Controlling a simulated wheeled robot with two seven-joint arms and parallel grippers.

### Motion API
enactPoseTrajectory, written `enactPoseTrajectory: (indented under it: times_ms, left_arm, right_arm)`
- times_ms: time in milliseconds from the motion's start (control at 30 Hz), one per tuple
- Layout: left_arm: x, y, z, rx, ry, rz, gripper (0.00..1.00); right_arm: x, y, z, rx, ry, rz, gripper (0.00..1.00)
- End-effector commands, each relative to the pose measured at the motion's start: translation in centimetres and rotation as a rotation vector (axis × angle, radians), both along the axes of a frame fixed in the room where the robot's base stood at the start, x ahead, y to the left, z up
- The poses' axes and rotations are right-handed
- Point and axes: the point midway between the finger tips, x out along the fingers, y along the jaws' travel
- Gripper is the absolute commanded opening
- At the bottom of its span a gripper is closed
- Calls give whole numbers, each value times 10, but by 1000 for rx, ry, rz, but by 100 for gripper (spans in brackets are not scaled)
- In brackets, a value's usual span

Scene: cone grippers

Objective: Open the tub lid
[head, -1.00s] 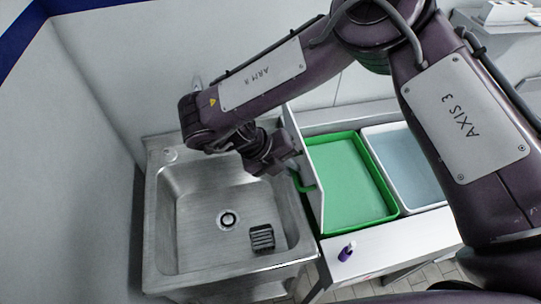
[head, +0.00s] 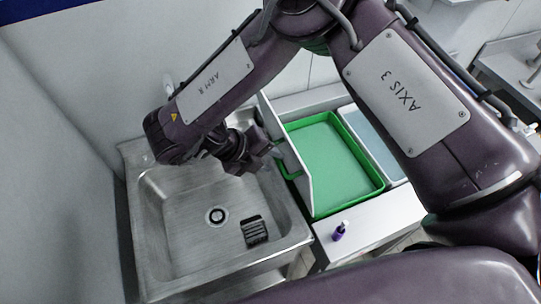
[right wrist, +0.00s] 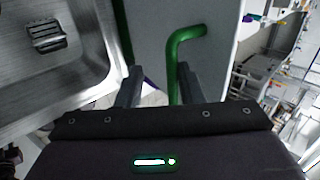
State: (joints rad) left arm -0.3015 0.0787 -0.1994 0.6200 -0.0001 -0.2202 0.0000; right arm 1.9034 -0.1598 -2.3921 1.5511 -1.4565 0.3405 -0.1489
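The green tub (head: 335,165) lies to the right of the sink, its inside visible from above. A pale lid (head: 292,158) stands steeply up along the tub's left side; its panel also fills the middle of the right wrist view (right wrist: 150,50). A green bent handle (right wrist: 185,42) sticks out from the lid's sink side. My right gripper (head: 274,150) is at this handle. In the right wrist view its two fingers (right wrist: 158,85) are apart, with the handle's near bar between them, closer to the right finger. My left gripper is not in view.
A metal sink (head: 170,215) with a drain and a dark ridged item (head: 255,231) is at the left. A second tray (head: 372,140) lies right of the tub. A small purple bottle (head: 339,231) stands on the white counter (head: 375,225) in front.

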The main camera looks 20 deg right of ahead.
Motion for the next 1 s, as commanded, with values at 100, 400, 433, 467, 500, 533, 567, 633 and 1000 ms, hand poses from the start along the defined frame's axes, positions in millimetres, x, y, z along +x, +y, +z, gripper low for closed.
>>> enactPoseTrajectory:
  times_ms: [100,400,433,467,500,533,567,633,1000]
  left_arm:
    - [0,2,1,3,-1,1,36]
    - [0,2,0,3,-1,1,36]
    - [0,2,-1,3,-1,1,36]
    - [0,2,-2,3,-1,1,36]
    - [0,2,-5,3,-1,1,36]
    - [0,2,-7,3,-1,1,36]
    - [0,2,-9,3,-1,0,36]
    - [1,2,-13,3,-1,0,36]
    - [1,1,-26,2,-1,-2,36]
  right_arm:
    - [1,0,1,1,-4,0,33]
    - [3,1,4,-2,-9,-1,33]
    - [3,2,6,-2,-9,0,33]
    - [3,4,7,-2,-9,0,33]
    - [3,7,10,-2,-10,2,33]
    - [3,9,13,-2,-12,2,33]
    - [3,12,16,-3,-12,3,33]
    - [3,20,24,-4,-12,4,33]
    - [0,50,59,-1,-8,2,33]
